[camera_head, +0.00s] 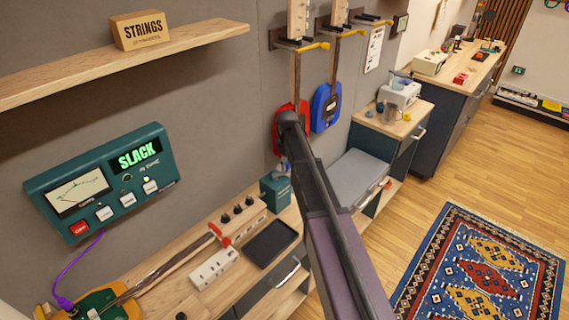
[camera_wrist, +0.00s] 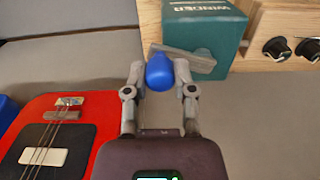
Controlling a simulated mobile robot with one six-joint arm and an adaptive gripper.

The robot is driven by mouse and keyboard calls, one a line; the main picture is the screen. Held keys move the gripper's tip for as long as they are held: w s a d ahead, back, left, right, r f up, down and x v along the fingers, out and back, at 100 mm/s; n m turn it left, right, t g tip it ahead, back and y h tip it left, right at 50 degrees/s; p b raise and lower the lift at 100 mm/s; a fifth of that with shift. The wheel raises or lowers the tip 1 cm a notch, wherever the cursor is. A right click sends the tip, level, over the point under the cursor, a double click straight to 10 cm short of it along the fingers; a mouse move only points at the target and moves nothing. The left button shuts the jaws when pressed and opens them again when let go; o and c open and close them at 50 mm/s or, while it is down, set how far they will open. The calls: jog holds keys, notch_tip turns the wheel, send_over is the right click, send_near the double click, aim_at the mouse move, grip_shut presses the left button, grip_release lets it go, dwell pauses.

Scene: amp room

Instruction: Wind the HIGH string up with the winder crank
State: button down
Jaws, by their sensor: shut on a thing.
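In the wrist view my gripper (camera_wrist: 160,68) is shut on the blue knob (camera_wrist: 159,74) of the winder crank. The crank's grey bar (camera_wrist: 192,62) slants behind the knob, in front of a teal box marked WINDER (camera_wrist: 208,28). That teal box stands on the bench in the head view (camera_head: 276,190). A stringed instrument (camera_head: 95,301) lies at the bottom left, its neck (camera_head: 172,268) pointing toward a red part (camera_head: 220,236). The HIGH string cannot be picked out. The tuner (camera_head: 104,182) reads SLACK. My arm hides part of the bench.
A wooden block with black knobs (camera_head: 238,218), a white box (camera_head: 213,268) and a dark tray (camera_head: 270,242) stand on the bench. Red (camera_head: 301,117) and blue (camera_head: 325,106) guitars hang at the wall. A shelf (camera_head: 195,42) juts out above. A purple cable (camera_head: 82,268) hangs from the tuner.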

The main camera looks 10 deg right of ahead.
jog(key=s+m, duration=0.1)
jog(key=m, duration=0.1)
jog(key=s+m, duration=0.1)
jog(key=m, duration=0.1)
jog(key=shift+s+m, duration=0.15)
jog(key=shift+m, duration=0.15)
jog(key=shift+s+a+m, duration=0.1)
jog(key=shift+s+m, duration=0.25)
jog(key=shift+m, duration=0.55)
jog(key=shift+s+m, duration=0.3)
jog(key=shift+m, duration=0.6)
jog(key=shift+c, duration=2.2)
grip_release()
jog(key=s+n, duration=0.1)
jog(key=s, duration=2.3)
jog(key=shift+a, duration=0.45)
